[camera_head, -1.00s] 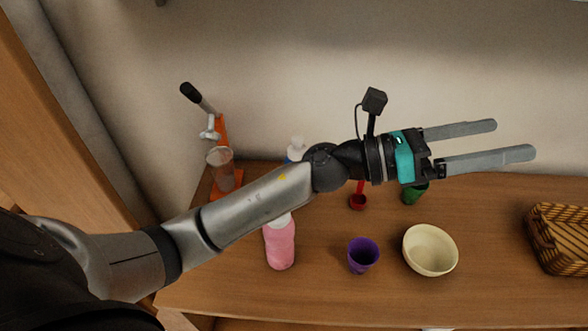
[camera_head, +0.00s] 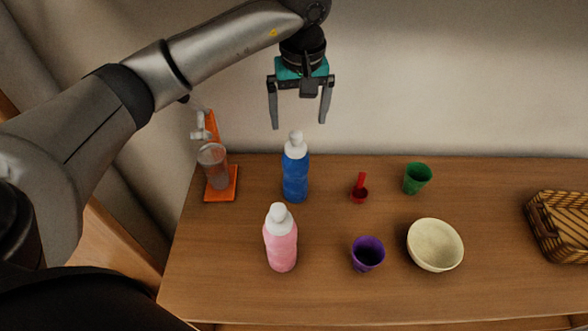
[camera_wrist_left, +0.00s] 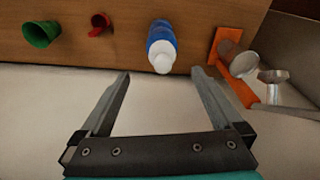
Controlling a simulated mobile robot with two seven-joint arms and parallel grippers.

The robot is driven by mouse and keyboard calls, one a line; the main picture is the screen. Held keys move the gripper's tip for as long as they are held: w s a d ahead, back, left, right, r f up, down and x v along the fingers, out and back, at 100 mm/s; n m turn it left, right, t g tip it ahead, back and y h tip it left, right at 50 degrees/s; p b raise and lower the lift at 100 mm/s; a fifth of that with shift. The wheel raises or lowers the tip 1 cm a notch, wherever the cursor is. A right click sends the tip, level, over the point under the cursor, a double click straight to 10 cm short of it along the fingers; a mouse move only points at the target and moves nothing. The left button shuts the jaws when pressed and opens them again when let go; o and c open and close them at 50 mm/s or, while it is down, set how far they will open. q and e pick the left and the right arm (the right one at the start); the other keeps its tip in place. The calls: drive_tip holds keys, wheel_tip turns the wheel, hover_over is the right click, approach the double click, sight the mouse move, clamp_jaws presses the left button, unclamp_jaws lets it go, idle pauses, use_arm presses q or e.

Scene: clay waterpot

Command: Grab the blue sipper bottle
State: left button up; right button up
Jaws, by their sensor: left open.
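The blue sipper bottle (camera_head: 295,178) with a white cap stands upright near the back edge of the wooden table. My left gripper (camera_head: 299,124) is open and empty, its fingers pointing down. In the head view its fingertips lie just above the bottle's cap. In the left wrist view the blue bottle (camera_wrist_left: 161,44) shows beyond the fingertips of my left gripper (camera_wrist_left: 162,78), between their lines and nearer the right finger. No finger touches it. My right gripper is not in view.
A pink bottle (camera_head: 281,243) stands in front of the blue one. An orange juicer (camera_head: 221,185) is close on its left. A red scoop (camera_head: 360,190), green cup (camera_head: 417,179), purple cup (camera_head: 367,254), cream bowl (camera_head: 435,246) and basket (camera_head: 562,236) are to the right. The wall is behind.

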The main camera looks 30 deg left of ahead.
sight(298, 135)
use_arm(q)
drive_tip(key=f, duration=0.6)
drive_tip(key=shift+w+a+f, duration=0.25)
drive_tip(key=shift+f, duration=0.05)
drive_tip(key=f, duration=0.3)
drive_tip(key=f+p, duration=0.1)
drive_tip(key=shift+w+a+f, duration=0.2)
drive_tip(key=shift+a+f, duration=0.15)
drive_tip(key=shift+f, duration=0.05)
drive_tip(key=shift+c, duration=0.2)
clamp_jaws()
drive_tip(key=shift+r, duration=0.1)
